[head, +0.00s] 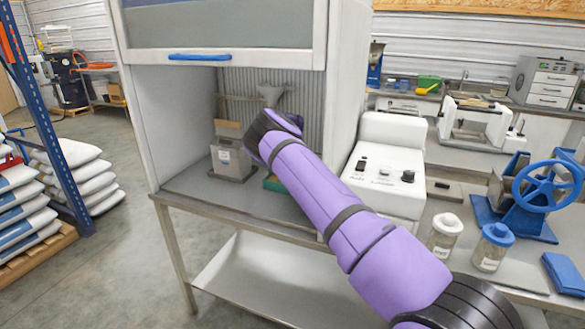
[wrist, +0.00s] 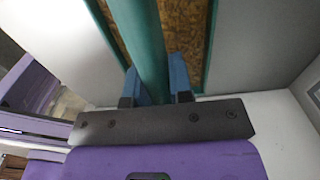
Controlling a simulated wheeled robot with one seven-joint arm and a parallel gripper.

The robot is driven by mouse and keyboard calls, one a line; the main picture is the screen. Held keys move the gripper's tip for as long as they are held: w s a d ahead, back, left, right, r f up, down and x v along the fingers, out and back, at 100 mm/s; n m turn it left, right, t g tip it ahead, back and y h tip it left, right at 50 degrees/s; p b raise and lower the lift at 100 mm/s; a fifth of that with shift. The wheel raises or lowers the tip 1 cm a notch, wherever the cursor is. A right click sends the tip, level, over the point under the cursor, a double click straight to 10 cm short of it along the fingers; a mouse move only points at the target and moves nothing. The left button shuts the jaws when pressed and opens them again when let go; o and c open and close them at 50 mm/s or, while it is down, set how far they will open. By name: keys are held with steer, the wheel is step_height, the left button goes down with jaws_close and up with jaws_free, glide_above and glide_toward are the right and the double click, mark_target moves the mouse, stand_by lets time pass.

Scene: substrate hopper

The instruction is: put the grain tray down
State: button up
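The grain tray (wrist: 105,25) is teal, with brown, speckled grain (wrist: 187,30) showing inside it in the wrist view. A teal bar of the tray runs between the two blue fingers of my gripper (wrist: 158,84), which close against its two sides. In the head view only a small green piece of the tray (head: 271,184) shows beside my purple arm, low inside the hood. My arm hides the rest of the tray and my gripper there. I cannot tell whether the tray's underside touches the hood floor.
The open hood (head: 187,125) has a raised sash with a blue handle (head: 199,57). A grey metal device with a funnel (head: 232,158) stands on its floor, left of my arm. A white instrument (head: 384,175) and two jars stand on the bench to the right.

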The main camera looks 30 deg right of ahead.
steer(key=shift+o, duration=1.4)
step_height(320, 180, up, 12)
steer(key=shift+r, duration=0.15)
stand_by(0.6)
